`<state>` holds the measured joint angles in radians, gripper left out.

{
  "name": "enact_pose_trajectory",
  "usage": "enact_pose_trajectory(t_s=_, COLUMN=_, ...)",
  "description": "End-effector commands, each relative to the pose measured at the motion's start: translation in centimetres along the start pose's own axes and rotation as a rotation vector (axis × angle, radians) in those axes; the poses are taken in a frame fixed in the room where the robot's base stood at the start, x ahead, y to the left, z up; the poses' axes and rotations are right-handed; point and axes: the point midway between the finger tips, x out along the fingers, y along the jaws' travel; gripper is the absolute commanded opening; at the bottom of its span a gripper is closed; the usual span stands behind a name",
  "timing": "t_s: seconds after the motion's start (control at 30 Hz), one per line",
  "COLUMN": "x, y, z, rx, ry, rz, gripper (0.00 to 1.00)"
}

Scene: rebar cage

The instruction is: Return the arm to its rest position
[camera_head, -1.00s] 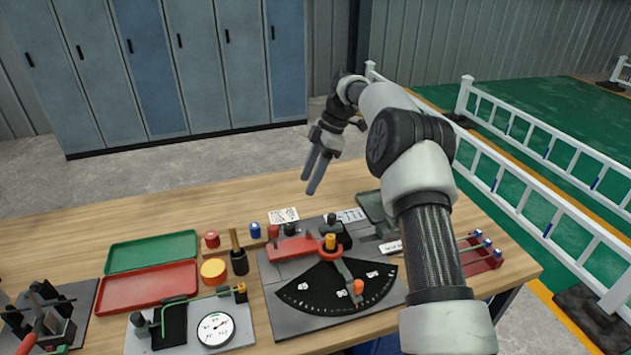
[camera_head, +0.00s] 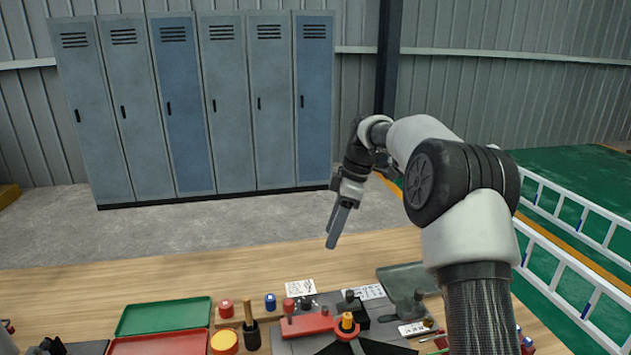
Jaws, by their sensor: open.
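My arm (camera_head: 470,220) rises from the lower right of the head view and bends over to the left. My gripper (camera_head: 335,240) hangs at its end, pointing down and slightly left, above the far part of the wooden table (camera_head: 240,262). It is open and empty, with nothing between its fingers. From this angle the two fingers nearly overlap. It is apart from the bench fixtures below it.
On the table stand a green tray (camera_head: 165,315), a red tray (camera_head: 160,345), a grey plate fixture with a red bar (camera_head: 308,325), a yellow-topped pot (camera_head: 224,342) and small red and blue pieces. Lockers (camera_head: 210,110) stand behind; a white railing (camera_head: 575,270) is at right.

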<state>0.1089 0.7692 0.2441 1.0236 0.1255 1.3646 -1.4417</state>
Motion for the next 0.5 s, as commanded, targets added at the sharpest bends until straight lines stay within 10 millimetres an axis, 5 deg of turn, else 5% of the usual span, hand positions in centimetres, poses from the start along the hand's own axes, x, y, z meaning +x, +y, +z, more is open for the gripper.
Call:
enact_pose_trajectory(t_s=0.03, x=-2.8, y=-1.7, z=-0.6, rx=0.057, ry=-0.027, rz=0.034, gripper=0.46)
enact_pose_trajectory(t_s=0.2, x=-8.8, y=-7.8, z=-0.7, rx=0.305, ry=-0.088, rz=0.149, gripper=0.46)
enact_pose_trajectory(t_s=0.5, x=-15.0, y=-20.7, z=1.9, rx=0.768, ry=-0.07, rz=0.381, gripper=0.46)
